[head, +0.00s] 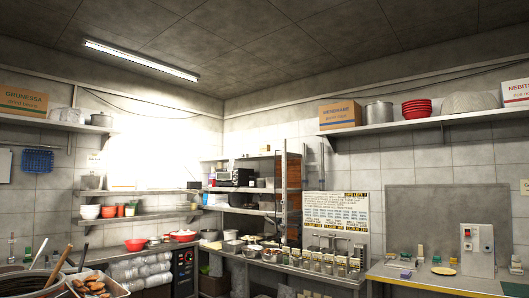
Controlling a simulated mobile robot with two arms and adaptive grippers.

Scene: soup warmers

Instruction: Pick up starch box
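No box in the head view is readable as a starch box. One cardboard box (23,101) with orange print stands on the upper left shelf. A similar brown box (340,114) stands on the upper right shelf. A third, white and orange box (515,93) is at the far right end of that shelf, cut by the picture edge. Small coloured items (443,265) lie on the yellow-edged table at the lower right, too small to identify. Neither of my grippers shows in the head view.
The right shelf (440,121) also holds a pot (379,113) and red bowls (417,108). A metal rack (283,200) fills the corner above a counter with several soup warmers (328,265). Containers with utensils (95,284) stand at the lower left.

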